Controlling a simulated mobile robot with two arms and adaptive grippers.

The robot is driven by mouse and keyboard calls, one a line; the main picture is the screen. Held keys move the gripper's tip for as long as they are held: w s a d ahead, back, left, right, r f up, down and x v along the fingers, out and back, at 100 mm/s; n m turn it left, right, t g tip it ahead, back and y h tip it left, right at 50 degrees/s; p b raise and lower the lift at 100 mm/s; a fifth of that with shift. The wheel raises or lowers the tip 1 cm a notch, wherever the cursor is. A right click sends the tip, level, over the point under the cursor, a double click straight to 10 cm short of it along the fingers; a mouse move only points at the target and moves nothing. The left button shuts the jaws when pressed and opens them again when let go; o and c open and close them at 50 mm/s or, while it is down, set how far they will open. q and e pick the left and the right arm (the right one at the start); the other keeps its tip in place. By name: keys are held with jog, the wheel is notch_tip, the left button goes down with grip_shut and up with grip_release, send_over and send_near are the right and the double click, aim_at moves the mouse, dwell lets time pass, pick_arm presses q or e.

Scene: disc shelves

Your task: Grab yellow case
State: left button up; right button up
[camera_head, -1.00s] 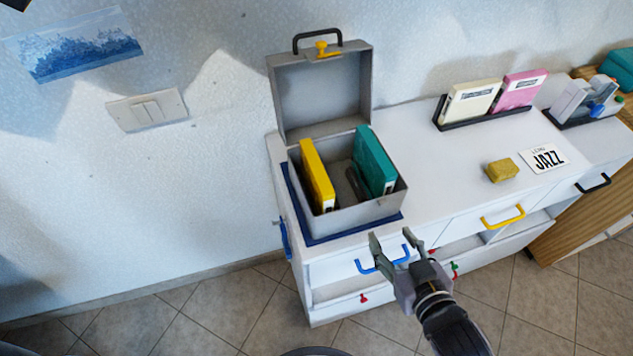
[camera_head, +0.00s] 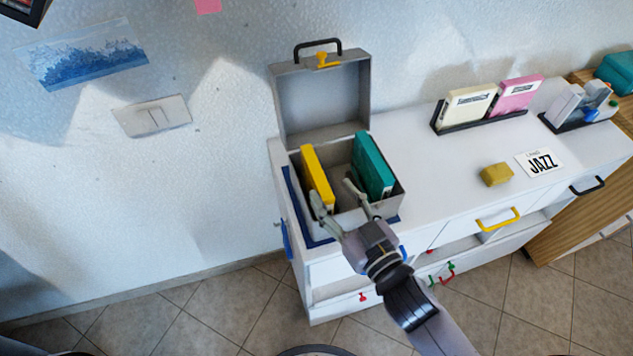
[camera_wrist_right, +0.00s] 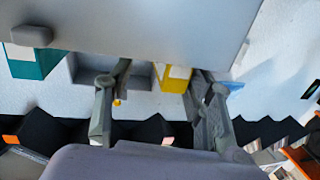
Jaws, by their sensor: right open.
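The yellow case (camera_head: 317,174) stands upright in the left part of an open grey box (camera_head: 343,222) on the white cabinet. In the right wrist view the yellow case (camera_wrist_right: 173,77) shows between the finger lines, nearer the right-hand finger. A teal case (camera_head: 373,166) stands upright in the right part of the same box; it also shows in the right wrist view (camera_wrist_right: 36,60). My right gripper (camera_head: 332,189) is open and empty at the box's front edge, its fingers pointing toward the yellow case. I cannot tell whether a finger touches it. My left gripper is not in view.
The box's raised lid (camera_head: 322,96) stands behind the cases. A yellow sponge-like block (camera_head: 496,174), a JAZZ card (camera_head: 540,162) and a black rack (camera_head: 480,124) with cream and pink cases lie to the right. The cabinet top between is clear.

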aim_at(317, 170)
jog(key=shift+x, duration=0.85)
jog(key=x, duration=0.1)
jog(key=p+x, duration=0.1)
jog(key=x, duration=0.1)
jog(key=p+x, duration=0.1)
jog(key=x, duration=0.1)
jog(key=shift+a+r, duration=0.1)
jog(key=shift+r, duration=0.3)
jog(key=shift+w+a+f, duration=0.1)
jog(key=shift+c, duration=0.4)
grip_shut()
